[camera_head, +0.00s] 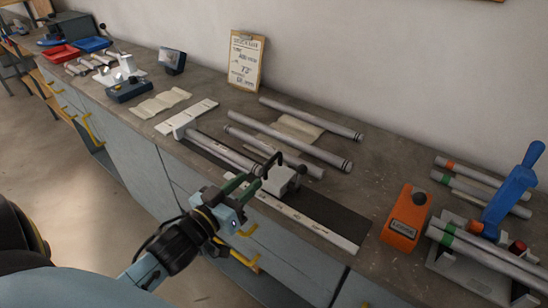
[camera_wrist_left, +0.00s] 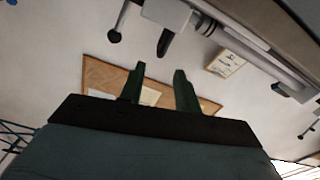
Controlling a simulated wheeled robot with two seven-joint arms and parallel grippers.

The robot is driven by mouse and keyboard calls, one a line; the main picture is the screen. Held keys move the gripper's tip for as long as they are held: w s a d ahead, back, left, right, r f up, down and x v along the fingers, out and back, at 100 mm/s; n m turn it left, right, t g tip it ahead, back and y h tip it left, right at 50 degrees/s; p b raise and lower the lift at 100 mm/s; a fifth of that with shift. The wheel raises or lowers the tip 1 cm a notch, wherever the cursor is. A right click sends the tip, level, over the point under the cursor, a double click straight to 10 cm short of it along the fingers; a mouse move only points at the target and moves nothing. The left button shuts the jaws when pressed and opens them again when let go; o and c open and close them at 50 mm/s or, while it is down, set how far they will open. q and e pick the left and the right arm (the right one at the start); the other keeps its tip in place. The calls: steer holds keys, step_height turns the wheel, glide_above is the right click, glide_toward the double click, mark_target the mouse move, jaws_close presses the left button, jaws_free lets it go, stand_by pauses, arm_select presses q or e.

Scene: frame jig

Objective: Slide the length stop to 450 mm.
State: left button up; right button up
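The length stop (camera_head: 283,180) is a pale block with a black looped handle (camera_head: 272,162) and a dark knob, sitting on the dark jig rail (camera_head: 335,212). A white scale strip (camera_head: 310,226) runs along the rail's front edge; its marks are too small to read. My left gripper (camera_head: 254,178) is just left of the stop, its green fingers close to the handle; contact cannot be told. In the left wrist view the two fingers (camera_wrist_left: 160,82) stand apart with nothing between them. Dark knob-like parts (camera_wrist_left: 163,40) show beyond them. My right gripper is out of view.
A tube (camera_head: 222,150) lies along the jig left of the stop; more tubes (camera_head: 290,140) lie behind. An orange box (camera_head: 404,218) and a blue-handled tool (camera_head: 512,190) stand at right. A clipboard (camera_head: 246,62) leans on the wall. The rail right of the stop is clear.

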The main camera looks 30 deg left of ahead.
mark_target(267, 165)
arm_select(q)
steer(key=w, duration=0.7)
steer(key=w+d, duration=0.1)
steer(key=w, duration=0.3)
steer(key=shift+c, duration=0.2)
steer(key=shift+a, duration=0.1)
jaws_close()
